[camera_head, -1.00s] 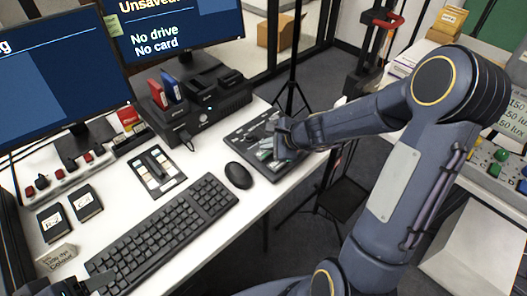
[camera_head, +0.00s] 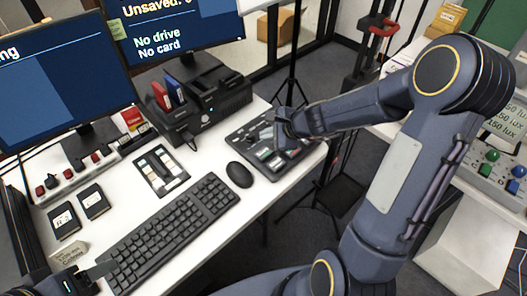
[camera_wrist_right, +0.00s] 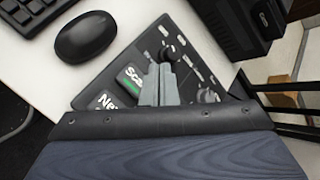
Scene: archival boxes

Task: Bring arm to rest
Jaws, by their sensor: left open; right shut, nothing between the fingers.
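My right arm reaches in from the right in the head view. My right gripper (camera_head: 279,138) is over the dark control panel (camera_head: 250,137) at the desk's right edge. In the right wrist view its grey fingers (camera_wrist_right: 159,84) are shut together with nothing between them. They are in front of the panel's labelled green-lit buttons and a black knob (camera_wrist_right: 168,52). I cannot tell whether the fingertips touch the panel. My left gripper (camera_head: 88,279) shows only partly at the bottom left, open, near the keyboard's near end.
The desk also holds a black keyboard (camera_head: 172,234), a mouse (camera_head: 239,174), a drive dock (camera_head: 208,104), a small button pad (camera_head: 160,172) and two black cards (camera_head: 94,201). Two monitors stand behind. A tripod (camera_head: 292,70) and a side table with coloured knobs (camera_head: 490,157) flank the arm.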

